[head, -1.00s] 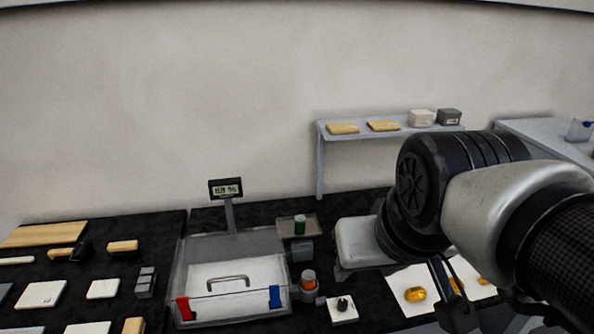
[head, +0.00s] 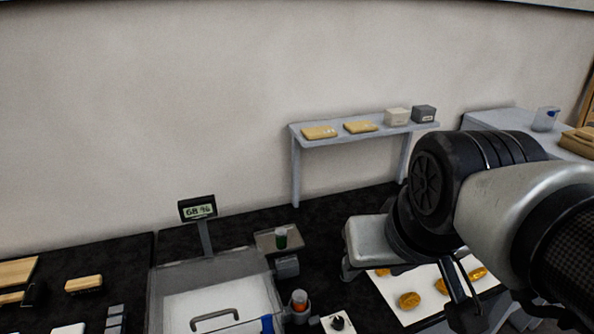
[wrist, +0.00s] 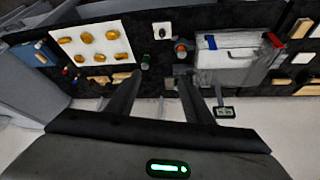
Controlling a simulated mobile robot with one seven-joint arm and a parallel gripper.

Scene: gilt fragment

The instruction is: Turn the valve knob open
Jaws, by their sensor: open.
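An orange-topped round knob (head: 299,300) stands on a grey fitting at the right side of the clear box; it looks like the valve knob. It also shows in the wrist view (wrist: 181,47), ahead of my right-hand finger. A smaller black knob (head: 338,323) sits on a white square plate; I cannot tell its function. My gripper (wrist: 158,77) is open and empty, its two fingers spread wide and apart from the orange knob. In the head view my arm hangs at the right, over the white sheet, and mostly hides the gripper.
The clear lidded box (head: 215,283) has a handle, and a display (head: 198,209) stands behind it. Golden fragments (head: 409,300) lie on a white sheet. A raised shelf (head: 365,131) stands behind.

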